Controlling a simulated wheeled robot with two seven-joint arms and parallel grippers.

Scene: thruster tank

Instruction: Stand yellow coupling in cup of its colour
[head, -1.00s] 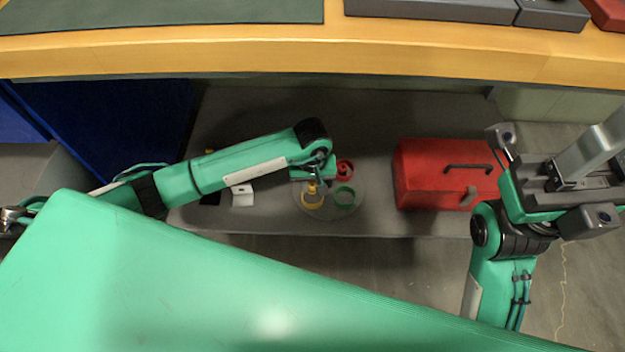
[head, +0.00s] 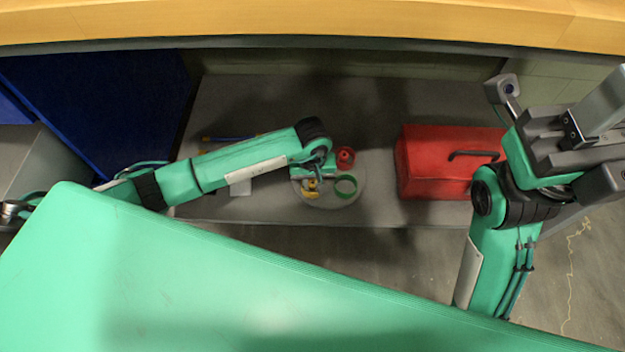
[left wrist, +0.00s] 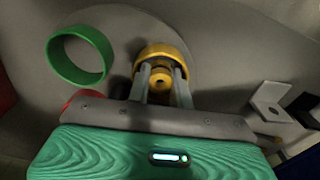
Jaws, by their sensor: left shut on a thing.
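The yellow coupling (left wrist: 155,79) is between the fingertips of my left gripper (left wrist: 164,87), which is shut on it. In the left wrist view it appears within the outline of the yellow cup (left wrist: 163,50); whether it touches the bottom is unclear. In the head view my left gripper (head: 312,182) is over the yellow cup (head: 311,194) and hides much of it. My right gripper (head: 590,135) is at the right edge, partly cut off, and its jaws are unclear.
A green cup (head: 346,186) and a red cup (head: 345,155) stand beside the yellow one on a round grey plate (head: 335,201). A red toolbox (head: 425,165) stands right of them on the low shelf. The wooden bench edge (head: 300,22) runs above.

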